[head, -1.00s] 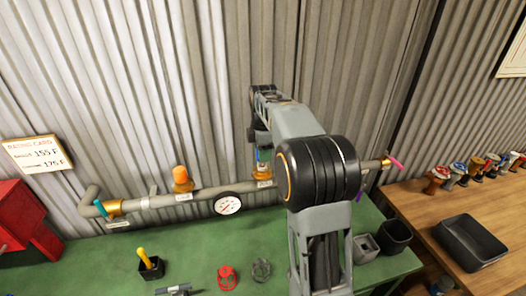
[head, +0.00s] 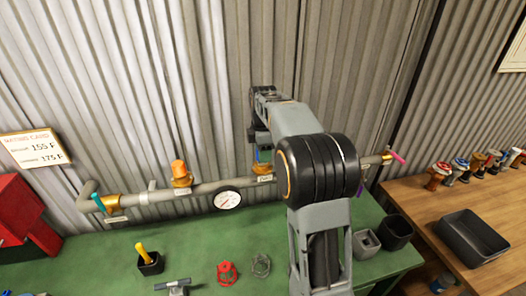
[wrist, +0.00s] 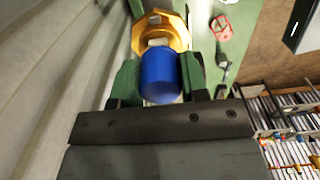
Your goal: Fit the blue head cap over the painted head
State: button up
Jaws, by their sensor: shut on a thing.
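My gripper (wrist: 163,76) is shut on the blue head cap (wrist: 158,74), a smooth cylinder between its two green fingers. In the wrist view a brass collar (wrist: 146,32) shows just beyond the cap. In the head view my gripper is at the pipe's middle fitting, mostly behind my arm. An orange cap (head: 180,169) stands on another fitting to the left.
The grey pipe (head: 205,188) runs along the corrugated wall with a gauge (head: 228,200). A wooden table (head: 440,215) stands right.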

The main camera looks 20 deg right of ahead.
jog(key=shift+f+b, duration=0.3)
jog(key=shift+f, duration=0.3)
jog(key=o, duration=1)
jog(key=shift+r, duration=0.1)
jog(key=shift+c, duration=0.2)
jog(key=shift+r, duration=0.1)
notch_tip(320, 180, up, 14)
jog(key=shift+f+p, duration=0.2)
jog(key=shift+p, duration=0.2)
